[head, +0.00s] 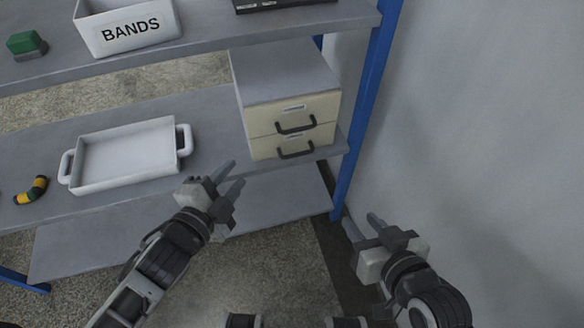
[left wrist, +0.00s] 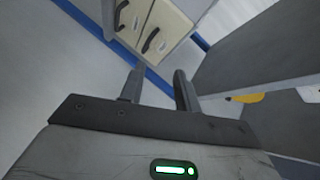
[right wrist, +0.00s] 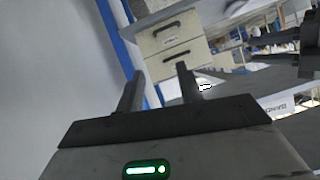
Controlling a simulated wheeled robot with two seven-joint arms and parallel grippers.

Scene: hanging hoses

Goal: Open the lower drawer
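A small cabinet with two cream drawers stands at the right end of the middle shelf. The lower drawer (head: 268,148) is flush under the upper drawer (head: 270,117); both look shut, each with a dark bar handle. The lower handle (head: 296,154) also shows in the left wrist view (left wrist: 150,41). My left gripper (head: 234,174) is open and empty, in front of the shelf edge, left of and below the cabinet. My right gripper (head: 362,226) is open and empty, low and to the right, near the wall. Both wrist views show the cabinet beyond spread fingers.
A white tray with handles (head: 128,160) and a yellow-black hose piece (head: 32,190) lie left on the middle shelf. A blue post (head: 364,105) and grey wall (head: 480,130) bound the right side.

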